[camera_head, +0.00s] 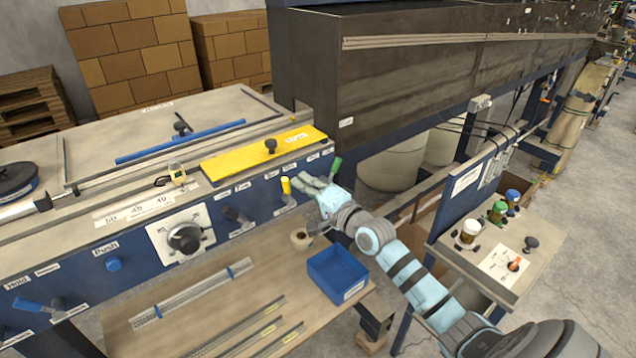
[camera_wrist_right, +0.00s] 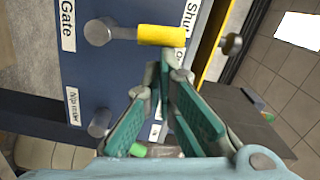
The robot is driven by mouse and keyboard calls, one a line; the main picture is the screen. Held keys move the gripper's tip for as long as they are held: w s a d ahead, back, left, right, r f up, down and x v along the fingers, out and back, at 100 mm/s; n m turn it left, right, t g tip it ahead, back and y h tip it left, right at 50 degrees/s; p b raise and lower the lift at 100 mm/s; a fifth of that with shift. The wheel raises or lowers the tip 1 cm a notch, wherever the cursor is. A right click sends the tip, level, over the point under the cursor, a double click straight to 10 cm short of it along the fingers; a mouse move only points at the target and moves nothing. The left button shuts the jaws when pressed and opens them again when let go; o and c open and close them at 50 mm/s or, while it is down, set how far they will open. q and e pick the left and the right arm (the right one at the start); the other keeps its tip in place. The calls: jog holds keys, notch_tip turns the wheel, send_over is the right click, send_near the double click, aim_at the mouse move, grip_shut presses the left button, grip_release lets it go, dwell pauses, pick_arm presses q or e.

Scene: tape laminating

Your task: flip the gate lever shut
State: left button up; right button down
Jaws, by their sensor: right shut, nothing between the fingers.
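The gate lever has a yellow grip (camera_head: 286,186) and stands on the blue front panel of the machine in the head view. In the right wrist view its yellow grip (camera_wrist_right: 162,36) sticks out from a grey pivot, between a "Gate" label (camera_wrist_right: 68,25) and a partly hidden "Shut" label (camera_wrist_right: 190,14). My right gripper (camera_head: 299,182) is just right of the lever, with its fingers towards it. In the wrist view its teal fingers (camera_wrist_right: 169,68) are shut and empty, with the tips close to the yellow grip; I cannot tell if they touch. My left gripper is not in view.
A lever with a green grip (camera_head: 336,166) is right of my right gripper. A dark lever (camera_head: 236,215) and a dial (camera_head: 185,239) sit to the left. A blue bin (camera_head: 338,274) and a tape roll (camera_head: 301,238) lie below. A yellow plate (camera_head: 263,152) is above the panel.

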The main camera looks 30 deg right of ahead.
jog(key=shift+a+r+n+p, duration=0.3)
jog(key=shift+a+n+p, duration=0.3)
jog(key=shift+n, duration=0.5)
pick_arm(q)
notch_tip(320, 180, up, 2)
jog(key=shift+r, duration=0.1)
pick_arm(e)
jog(key=shift+a, duration=0.35)
pick_arm(q)
jog(key=shift+p, duration=0.35)
pick_arm(e)
jog(key=shift+a+f, duration=0.1)
jog(key=shift+s, duration=0.1)
